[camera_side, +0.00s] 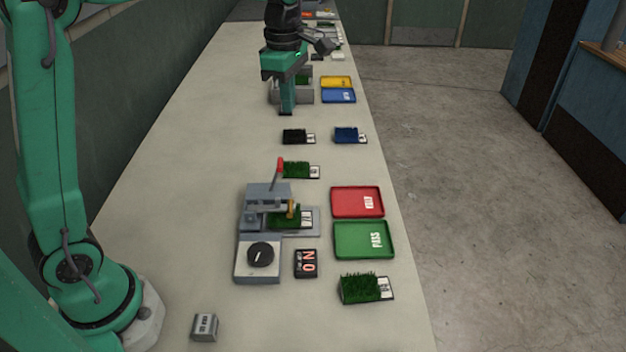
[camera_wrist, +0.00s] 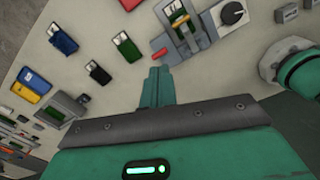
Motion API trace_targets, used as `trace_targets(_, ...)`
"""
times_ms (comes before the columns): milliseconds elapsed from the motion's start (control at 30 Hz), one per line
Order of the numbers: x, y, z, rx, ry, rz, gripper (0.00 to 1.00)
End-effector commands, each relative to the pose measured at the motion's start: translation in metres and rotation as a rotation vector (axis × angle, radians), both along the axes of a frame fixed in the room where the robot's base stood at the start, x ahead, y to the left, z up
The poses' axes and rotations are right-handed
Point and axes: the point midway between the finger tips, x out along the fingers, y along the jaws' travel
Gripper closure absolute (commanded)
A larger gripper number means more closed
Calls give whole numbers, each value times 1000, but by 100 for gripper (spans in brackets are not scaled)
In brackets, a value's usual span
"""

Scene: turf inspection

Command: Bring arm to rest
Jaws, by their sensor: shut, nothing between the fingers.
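My gripper (camera_side: 287,106) is shut and empty. I cannot tell the exact height of my fingertips above the bench.
Right of the fixture lie a red tray (camera_side: 357,188) and a green PASS tray (camera_side: 347,252), both empty. Loose samples include a blue one (camera_side: 346,135) and green ones (camera_side: 296,170), (camera_side: 361,288). A grey block (camera_side: 205,327) sits at the front. The bench's left strip (camera_side: 180,160) is clear.

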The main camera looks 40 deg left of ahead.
Motion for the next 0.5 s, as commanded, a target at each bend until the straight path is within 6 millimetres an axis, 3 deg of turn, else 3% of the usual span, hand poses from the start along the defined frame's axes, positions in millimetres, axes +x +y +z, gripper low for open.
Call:
trace_targets(200,-37,1,17,20,-74,-301,100)
trace_targets(500,-88,2,27,82,-165,-717,100)
